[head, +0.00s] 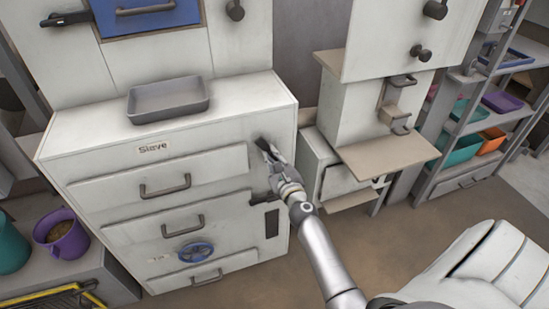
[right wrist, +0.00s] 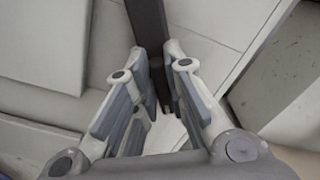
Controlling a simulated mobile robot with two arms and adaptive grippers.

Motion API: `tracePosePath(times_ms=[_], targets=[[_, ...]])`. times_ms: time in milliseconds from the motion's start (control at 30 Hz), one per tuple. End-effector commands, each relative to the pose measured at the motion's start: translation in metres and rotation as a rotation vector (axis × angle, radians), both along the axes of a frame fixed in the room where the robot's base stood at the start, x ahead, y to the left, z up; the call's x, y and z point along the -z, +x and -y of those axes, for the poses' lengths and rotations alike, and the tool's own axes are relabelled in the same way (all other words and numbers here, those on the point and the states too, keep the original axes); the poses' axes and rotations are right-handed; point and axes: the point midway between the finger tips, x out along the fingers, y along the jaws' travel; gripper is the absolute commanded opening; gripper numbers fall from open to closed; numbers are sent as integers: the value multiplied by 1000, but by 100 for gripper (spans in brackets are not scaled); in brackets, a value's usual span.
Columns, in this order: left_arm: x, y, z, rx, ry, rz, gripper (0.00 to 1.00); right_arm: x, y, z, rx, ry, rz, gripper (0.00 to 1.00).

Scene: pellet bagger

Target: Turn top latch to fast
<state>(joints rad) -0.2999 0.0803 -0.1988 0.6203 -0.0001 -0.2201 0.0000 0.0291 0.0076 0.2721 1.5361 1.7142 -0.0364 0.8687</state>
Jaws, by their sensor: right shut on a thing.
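The white cabinet (head: 215,170), with a label that seems to read "Sieve", stands at left centre in the head view. A dark top latch (head: 262,144) sits on its front near the upper right corner. A second dark latch (head: 256,199) is lower on the same side. My right gripper (head: 269,156) is at the top latch, shut on it. In the right wrist view the dark latch bar (right wrist: 148,25) runs between the fingertips (right wrist: 160,60), which partly hide it. I cannot read any setting marks beside the latch. My left gripper is not in view.
A grey tray (head: 168,100) rests on the cabinet top. Drawer handles (head: 165,188) and a blue handwheel (head: 195,252) stick out of the front. A beige shelf (head: 390,155) juts out at right. A purple bucket (head: 62,235) stands at left. Brown floor (head: 400,235) is open at lower right.

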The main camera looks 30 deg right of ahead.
Motion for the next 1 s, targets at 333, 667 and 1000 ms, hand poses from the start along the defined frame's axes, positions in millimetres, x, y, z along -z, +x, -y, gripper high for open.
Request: tracePosePath(times_ms=[333,667,1000], targets=[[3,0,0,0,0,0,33,3,0,-2,-2,-184,-47,0],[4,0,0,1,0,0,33,5,0,-4,-1,-326,-81,0],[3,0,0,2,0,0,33,8,1,-6,-2,-627,-154,0]])
